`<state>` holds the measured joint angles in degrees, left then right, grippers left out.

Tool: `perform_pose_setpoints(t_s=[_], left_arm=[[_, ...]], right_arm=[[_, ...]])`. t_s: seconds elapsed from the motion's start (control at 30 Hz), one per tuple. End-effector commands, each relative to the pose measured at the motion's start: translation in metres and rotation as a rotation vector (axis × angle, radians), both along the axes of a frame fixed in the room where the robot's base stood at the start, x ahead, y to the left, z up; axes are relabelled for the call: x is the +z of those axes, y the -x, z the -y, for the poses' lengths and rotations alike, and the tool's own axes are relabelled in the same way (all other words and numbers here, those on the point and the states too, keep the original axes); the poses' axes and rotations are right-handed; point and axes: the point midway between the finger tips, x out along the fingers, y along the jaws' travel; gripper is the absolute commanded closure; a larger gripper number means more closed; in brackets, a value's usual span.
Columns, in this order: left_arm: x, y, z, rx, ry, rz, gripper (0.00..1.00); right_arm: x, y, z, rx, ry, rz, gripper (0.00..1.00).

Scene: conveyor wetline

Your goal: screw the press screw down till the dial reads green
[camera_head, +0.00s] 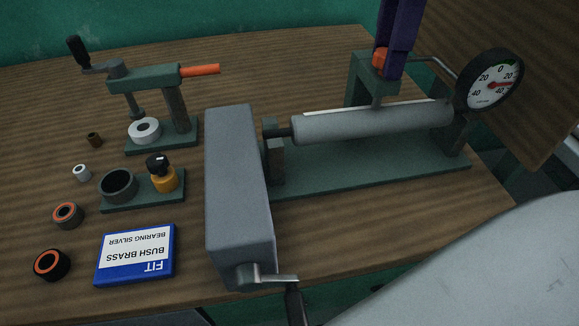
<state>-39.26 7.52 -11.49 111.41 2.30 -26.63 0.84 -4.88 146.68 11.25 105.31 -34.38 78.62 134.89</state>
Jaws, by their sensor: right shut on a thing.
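The press screw has an orange head (380,60) on a green press frame (360,85), above a long grey roller (370,122) lying on two supports. My right gripper (384,70), purple, comes down from above and is shut on the orange head. The screw's lower end reaches down to the roller; whether it touches cannot be told. The round dial (489,80) stands at the roller's right end. Its red needle points right, near a 40 mark, away from the small green band at the top by 0. My left gripper is not in view.
A grey box with a crank (235,185) stands left of the roller. A small green press (150,85) with an orange lever stands back left. Several rings, a green cup fixture (118,187) and a blue box (135,254) lie at left.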

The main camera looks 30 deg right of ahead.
Motion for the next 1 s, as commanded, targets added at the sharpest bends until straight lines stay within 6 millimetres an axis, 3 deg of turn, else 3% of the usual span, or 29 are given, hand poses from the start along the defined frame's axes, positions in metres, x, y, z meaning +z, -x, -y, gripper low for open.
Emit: perform_pose_setpoints(t_s=[0.2,0.47,0.67,1.0], left_arm=[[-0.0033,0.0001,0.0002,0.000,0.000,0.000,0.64],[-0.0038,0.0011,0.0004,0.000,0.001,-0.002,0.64],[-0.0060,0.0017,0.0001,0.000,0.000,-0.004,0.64],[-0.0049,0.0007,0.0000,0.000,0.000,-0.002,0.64]], right_arm=[[-0.0004,0.0000,0.0001,-0.195,0.000,0.000,0.85],[-0.0001,0.0001,0.0000,-0.206,0.000,0.000,0.85],[-0.0002,0.0001,0.0000,-0.327,0.000,0.000,0.85],[0.0000,0.0002,0.0000,-0.321,0.000,0.000,0.85]])
